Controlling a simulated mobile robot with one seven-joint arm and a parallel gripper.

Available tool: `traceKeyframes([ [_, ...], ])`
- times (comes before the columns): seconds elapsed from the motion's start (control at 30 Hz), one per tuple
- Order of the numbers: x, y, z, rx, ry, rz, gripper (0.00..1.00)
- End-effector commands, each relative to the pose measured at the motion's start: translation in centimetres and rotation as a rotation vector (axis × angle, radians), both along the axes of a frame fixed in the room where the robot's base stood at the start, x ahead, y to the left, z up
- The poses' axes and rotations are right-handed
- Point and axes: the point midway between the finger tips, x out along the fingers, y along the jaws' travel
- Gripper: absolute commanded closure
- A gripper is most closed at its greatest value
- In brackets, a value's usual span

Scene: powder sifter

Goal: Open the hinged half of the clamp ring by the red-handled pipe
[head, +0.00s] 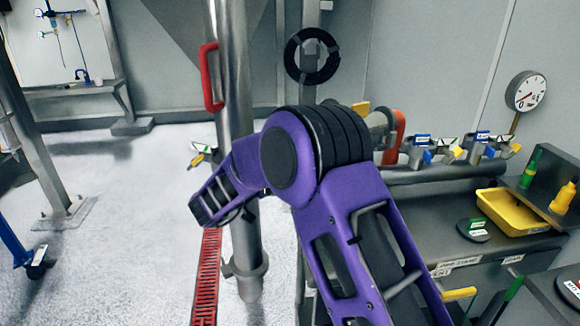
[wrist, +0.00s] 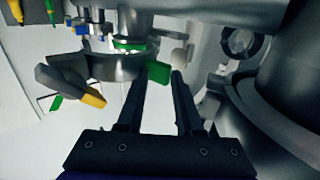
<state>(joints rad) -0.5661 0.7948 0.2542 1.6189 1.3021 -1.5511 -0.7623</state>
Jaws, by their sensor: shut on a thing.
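The steel pipe (head: 228,90) with the red handle (head: 207,78) stands upright at centre left in the head view. My purple arm crosses in front of it, and my gripper and the clamp ring cannot be made out there. In the wrist view my gripper (wrist: 161,75) is shut on a small green tab (wrist: 158,73) held between its fingertips. The tab is beside a dark round metal fitting (wrist: 115,66) with a green band. I cannot tell for sure which part of this is the hinged half, or how far it is open.
A grey lever with a yellow tip (wrist: 88,94) sticks out left of my fingers. A large dark cylinder (wrist: 295,65) stands close on the right. In the head view, coloured valves (head: 450,152) and a yellow tray (head: 512,212) are at right; the left floor is mostly clear.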

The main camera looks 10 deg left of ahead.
Motion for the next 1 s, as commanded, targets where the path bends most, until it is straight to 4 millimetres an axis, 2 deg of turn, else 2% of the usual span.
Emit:
traceKeyframes([
  [0.03,1.0,-1.2,0.6,-0.006,-0.015,-0.016,1.00],
  [0.6,1.1,-1.0,0.6,-0.006,-0.017,-0.021,1.00],
  [0.63,1.1,-1.0,0.6,-0.006,-0.017,-0.021,0.64],
  [0.67,1.1,-1.0,0.6,-0.006,-0.017,-0.021,0.59],
  [0.87,1.0,-0.9,0.5,-0.007,-0.016,-0.023,0.56],
  [1.0,-0.1,-0.1,0.5,-0.006,-0.015,-0.020,0.56],
])
